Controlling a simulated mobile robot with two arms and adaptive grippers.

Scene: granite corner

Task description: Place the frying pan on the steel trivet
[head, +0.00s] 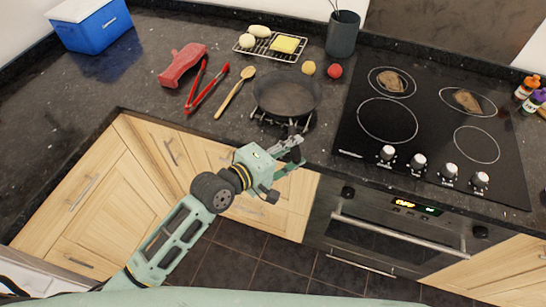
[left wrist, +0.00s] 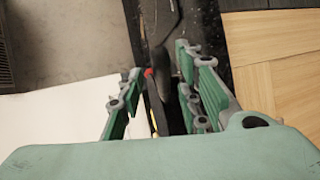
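The dark frying pan (head: 287,92) is at the front of the granite counter, left of the hob. Its handle points toward the counter's front edge. Steel legs, apparently those of the trivet (head: 264,119), show under the pan's near rim; most of the trivet is hidden, and I cannot tell whether the pan touches it. My left gripper (head: 289,146) is at the pan's handle, just beyond the counter edge. In the left wrist view, its green fingers (left wrist: 160,95) stand apart, with the dark handle (left wrist: 161,60) between them. My right gripper is not in view.
The black hob (head: 430,130) stands right of the pan. A wooden spoon (head: 235,92), red tongs (head: 206,88) and a wire rack with food (head: 268,47) lie left and behind. A yellow ball (head: 308,68) and a red ball (head: 335,71) sit close behind the pan.

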